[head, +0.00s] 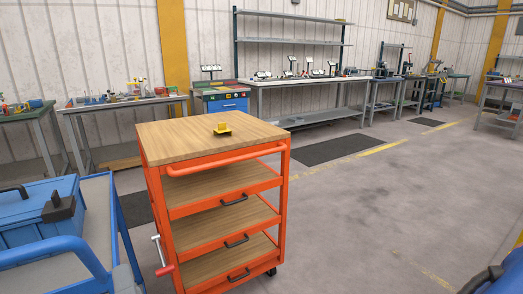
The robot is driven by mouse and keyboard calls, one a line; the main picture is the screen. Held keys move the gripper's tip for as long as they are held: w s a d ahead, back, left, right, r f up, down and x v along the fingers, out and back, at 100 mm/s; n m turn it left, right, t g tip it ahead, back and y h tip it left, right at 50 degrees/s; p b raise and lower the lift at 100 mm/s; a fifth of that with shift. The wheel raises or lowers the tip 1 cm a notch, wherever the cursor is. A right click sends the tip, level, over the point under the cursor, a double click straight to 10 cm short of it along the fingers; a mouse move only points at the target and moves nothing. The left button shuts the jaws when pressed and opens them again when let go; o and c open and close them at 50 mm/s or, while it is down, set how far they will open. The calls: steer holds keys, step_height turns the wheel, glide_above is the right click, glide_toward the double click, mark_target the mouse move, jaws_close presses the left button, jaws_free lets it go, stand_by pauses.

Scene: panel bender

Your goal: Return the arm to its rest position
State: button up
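My gripper does not show clearly in the head view, and neither does the arm as a whole. A blue and black part (492,280) cuts into the bottom right corner; I cannot tell what it belongs to. An orange cart (228,158) with a wooden top (185,138) stands in front of me. A small yellow piece (222,128) lies on the cart top, with nothing touching it from above.
A blue trolley (95,225) with a blue toolbox (30,217) stands close at left. Workbenches (310,82) line the back wall. Dark mats (330,150) lie on the floor. The grey floor (385,215) right of the cart is clear.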

steer(key=w+d+f+n+g, duration=0.15)
steer(key=w+d+n, duration=0.25)
steer(key=w, duration=0.5)
steer(key=w+d+n+g, duration=0.3)
steer(key=w+n, duration=0.1)
steer(key=w, duration=0.6)
steer(key=w+d+f+n+g+h, duration=0.1)
steer(key=d+f+h, duration=0.15)
steer(key=d, duration=0.55)
steer(key=w+d+f+n+g+h, duration=0.1)
steer(key=w+d+f+n, duration=0.15)
steer(key=d, duration=0.45)
steer(key=s+d+f+g+h, duration=0.1)
steer(key=s+d+f+h, duration=0.1)
steer(key=d, duration=0.6)
steer(key=s+d+f+g+h, duration=0.2)
steer(key=s+d+f+h, duration=0.1)
steer(key=d, duration=0.5)
steer(key=s+d+f+g+h, duration=0.2)
steer(key=s+d, duration=0.4)
steer(key=d, duration=0.3)
steer(key=shift+s+f+m, duration=0.35)
steer(key=shift+f+m, duration=0.1)
steer(key=shift+f, duration=0.45)
